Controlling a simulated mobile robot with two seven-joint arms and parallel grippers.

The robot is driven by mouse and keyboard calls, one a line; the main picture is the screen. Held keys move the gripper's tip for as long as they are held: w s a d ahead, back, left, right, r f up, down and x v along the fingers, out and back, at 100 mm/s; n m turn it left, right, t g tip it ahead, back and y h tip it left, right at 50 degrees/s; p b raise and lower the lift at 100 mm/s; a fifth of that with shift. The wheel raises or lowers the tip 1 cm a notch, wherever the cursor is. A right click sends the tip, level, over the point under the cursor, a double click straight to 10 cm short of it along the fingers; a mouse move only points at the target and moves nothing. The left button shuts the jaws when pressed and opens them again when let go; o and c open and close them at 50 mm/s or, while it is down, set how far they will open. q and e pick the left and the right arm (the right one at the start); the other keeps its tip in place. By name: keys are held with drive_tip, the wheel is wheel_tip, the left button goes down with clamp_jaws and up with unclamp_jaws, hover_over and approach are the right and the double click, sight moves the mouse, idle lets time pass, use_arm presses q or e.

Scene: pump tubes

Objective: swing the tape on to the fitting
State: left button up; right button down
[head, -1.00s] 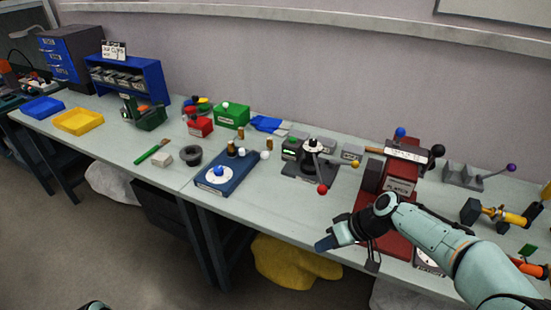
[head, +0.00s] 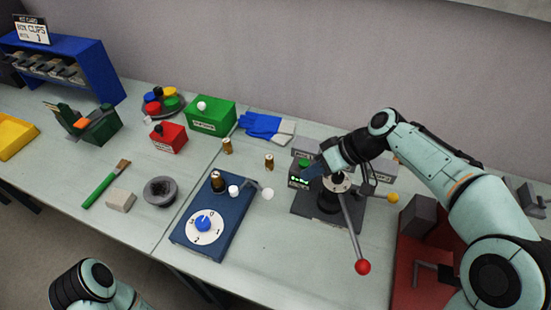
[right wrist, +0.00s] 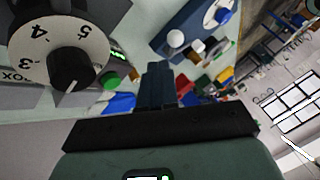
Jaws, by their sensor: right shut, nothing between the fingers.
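I cannot pick out anything clearly as tape. A blue board (head: 190,236) in the head view carries a white dial with a blue knob (head: 203,223), a brown-and-black upright fitting (head: 217,181) and a white ball (head: 233,191). The board also shows in the right wrist view (right wrist: 176,32). My right gripper (head: 313,172) is shut and empty, to the right of the board at the dark lever machine (head: 318,210). Contact is unclear. My left gripper is out of view.
The machine's red-ball lever (head: 351,230) points toward the front. Its numbered dial (right wrist: 30,52) is close to my fingers in the right wrist view. Two small brass cylinders (head: 227,146) (head: 269,161) stand behind the board. A grey bowl (head: 160,191) is to the left.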

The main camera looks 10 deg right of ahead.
drive_tip(key=x, duration=1)
drive_tip(key=shift+w+r, duration=0.1)
idle(0.3)
